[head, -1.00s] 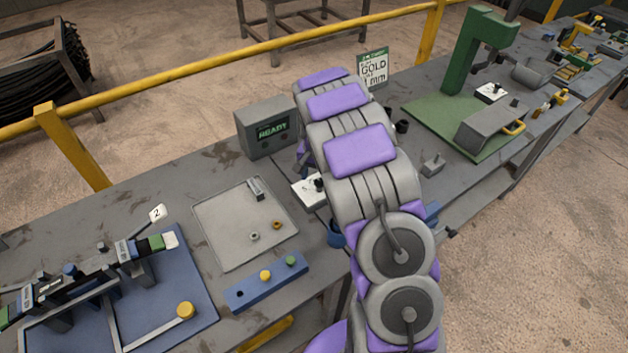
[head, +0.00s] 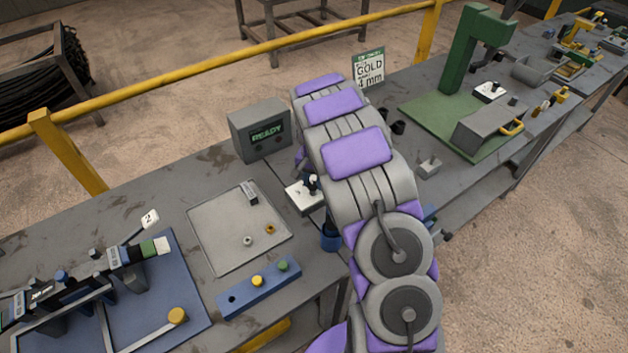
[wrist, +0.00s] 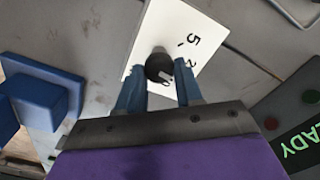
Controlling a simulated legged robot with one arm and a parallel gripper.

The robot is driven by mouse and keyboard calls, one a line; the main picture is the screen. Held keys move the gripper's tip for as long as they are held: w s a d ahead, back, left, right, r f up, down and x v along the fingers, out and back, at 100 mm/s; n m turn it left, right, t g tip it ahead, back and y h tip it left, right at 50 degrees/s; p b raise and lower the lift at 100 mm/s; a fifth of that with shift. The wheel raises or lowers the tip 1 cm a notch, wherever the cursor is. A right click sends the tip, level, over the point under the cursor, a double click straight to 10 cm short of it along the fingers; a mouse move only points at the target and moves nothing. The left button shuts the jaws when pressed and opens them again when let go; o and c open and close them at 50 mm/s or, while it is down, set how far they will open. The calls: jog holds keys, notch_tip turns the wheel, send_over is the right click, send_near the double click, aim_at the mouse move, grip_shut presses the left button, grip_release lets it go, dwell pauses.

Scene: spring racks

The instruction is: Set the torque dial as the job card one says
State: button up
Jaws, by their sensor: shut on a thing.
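The torque dial is a white plate (wrist: 196,38) with black marks and numbers, a 5 among them, and a dark round knob (wrist: 158,67) with a pale pointer mark. My gripper (wrist: 160,80) has its blue fingers on either side of the knob and is shut on it. The number at the pointer is partly hidden by the knob and fingers.
A grey box with a green "READY" screen (head: 267,133) stands behind the dial. A grey tray (head: 221,252) with small parts and a blue block (head: 236,303) lie to the left. A green press (head: 462,60) stands at right, with another white dial plate (head: 490,90) nearby.

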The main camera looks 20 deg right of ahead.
jog(key=shift+s, duration=0.1)
jog(key=shift+c, duration=0.4)
jog(key=shift+a, duration=0.2)
jog(key=shift+s+n+p, duration=0.1)
jog(key=shift+n+p, duration=0.3)
jog(key=shift+p, duration=0.15)
jog(key=o, duration=1)
jog(key=shift+a, duration=0.1)
jog(key=shift+o, duration=0.2)
jog(key=shift+r, duration=0.1)
